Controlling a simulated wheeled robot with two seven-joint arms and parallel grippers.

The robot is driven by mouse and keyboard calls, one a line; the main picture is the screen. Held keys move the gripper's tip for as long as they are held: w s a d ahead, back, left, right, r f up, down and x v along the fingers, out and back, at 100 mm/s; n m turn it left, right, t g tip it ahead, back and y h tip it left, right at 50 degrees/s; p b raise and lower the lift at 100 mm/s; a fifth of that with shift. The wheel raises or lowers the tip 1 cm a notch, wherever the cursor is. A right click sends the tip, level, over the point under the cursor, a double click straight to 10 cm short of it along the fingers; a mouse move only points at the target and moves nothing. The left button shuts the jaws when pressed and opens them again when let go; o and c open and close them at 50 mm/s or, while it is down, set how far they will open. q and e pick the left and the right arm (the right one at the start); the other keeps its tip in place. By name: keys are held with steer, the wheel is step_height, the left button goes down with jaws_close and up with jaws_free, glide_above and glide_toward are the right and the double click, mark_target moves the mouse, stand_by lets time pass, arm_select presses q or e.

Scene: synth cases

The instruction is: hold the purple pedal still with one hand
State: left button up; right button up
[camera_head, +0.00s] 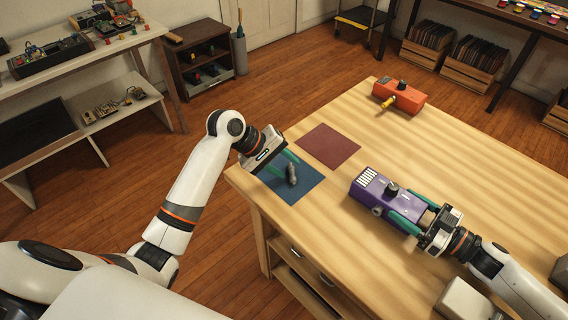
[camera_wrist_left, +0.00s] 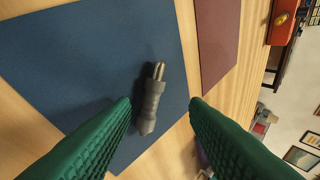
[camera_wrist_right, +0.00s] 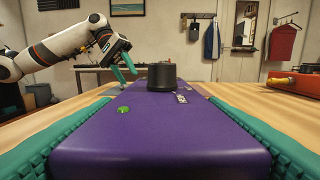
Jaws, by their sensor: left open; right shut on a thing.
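The purple pedal (camera_head: 376,186) lies on the wooden table, with a black knob and a white striped patch on top. My right gripper (camera_head: 412,218) is shut on it, one green finger along each long side. In the right wrist view the purple pedal (camera_wrist_right: 160,130) fills the space between the fingers. My left gripper (camera_head: 281,166) is open over the blue mat (camera_head: 299,194). A grey plug-like piece (camera_head: 292,174) is near its fingers. In the left wrist view the grey piece (camera_wrist_left: 150,105) lies over the blue mat between the open fingers, apart from both.
A dark red mat (camera_head: 328,146) lies beside the blue mat. An orange pedal (camera_head: 398,96) with a yellow plug in its side stands at the table's far edge. The table between it and the purple pedal is clear. A grey block (camera_head: 464,300) is at the near right.

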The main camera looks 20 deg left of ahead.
arm_select(q)
steer(key=v, duration=1.1)
steer(key=shift+a+r, duration=0.15)
steer(key=shift+r, duration=0.15)
steer(key=shift+s, duration=0.1)
arm_select(e)
steer(key=o, duration=1.2)
steer(key=shift+c, duration=0.2)
steer(key=v, duration=1.2)
steer(key=shift+r, duration=0.15)
